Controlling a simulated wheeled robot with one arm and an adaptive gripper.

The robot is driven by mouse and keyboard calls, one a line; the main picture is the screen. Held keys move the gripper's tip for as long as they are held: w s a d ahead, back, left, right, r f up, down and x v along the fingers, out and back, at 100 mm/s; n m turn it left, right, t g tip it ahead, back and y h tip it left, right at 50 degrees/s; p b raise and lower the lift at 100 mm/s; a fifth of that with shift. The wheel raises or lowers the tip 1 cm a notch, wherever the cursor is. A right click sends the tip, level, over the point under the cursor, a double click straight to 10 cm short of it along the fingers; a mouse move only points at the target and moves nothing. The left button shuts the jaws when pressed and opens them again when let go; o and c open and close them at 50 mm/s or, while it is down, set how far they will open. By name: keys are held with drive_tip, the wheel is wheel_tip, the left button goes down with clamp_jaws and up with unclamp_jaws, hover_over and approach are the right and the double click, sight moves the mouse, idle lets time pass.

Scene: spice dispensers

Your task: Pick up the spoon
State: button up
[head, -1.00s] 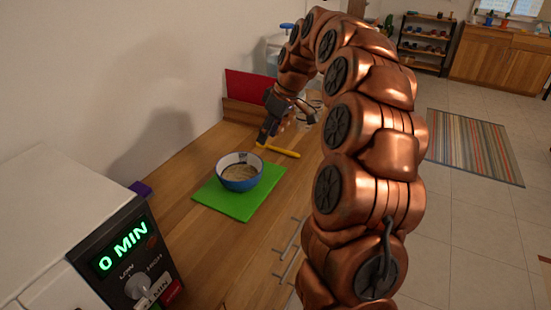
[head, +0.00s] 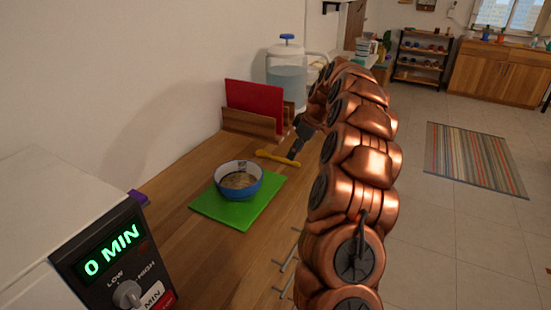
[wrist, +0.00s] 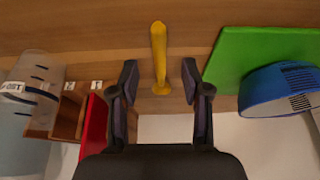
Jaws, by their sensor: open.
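The yellow spoon (head: 278,157) lies on the wooden counter just beyond the green board in the head view. In the wrist view the spoon (wrist: 159,58) runs upright in the picture, with its flared end nearest my palm. My gripper (wrist: 160,75) is open, with one finger on each side of the spoon and a gap on both sides. I cannot tell how high the fingertips are above the counter.
A blue bowl (head: 239,180) with food stands on the green board (head: 240,218), close to the spoon. A red board (head: 255,103) in a wooden rack (head: 248,122) and a water dispenser (head: 287,77) stand behind. A microwave (head: 115,262) is at the near left.

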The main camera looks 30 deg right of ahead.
sight(277, 159)
drive_tip(key=x, duration=0.4)
clamp_jaws()
idle(0.4)
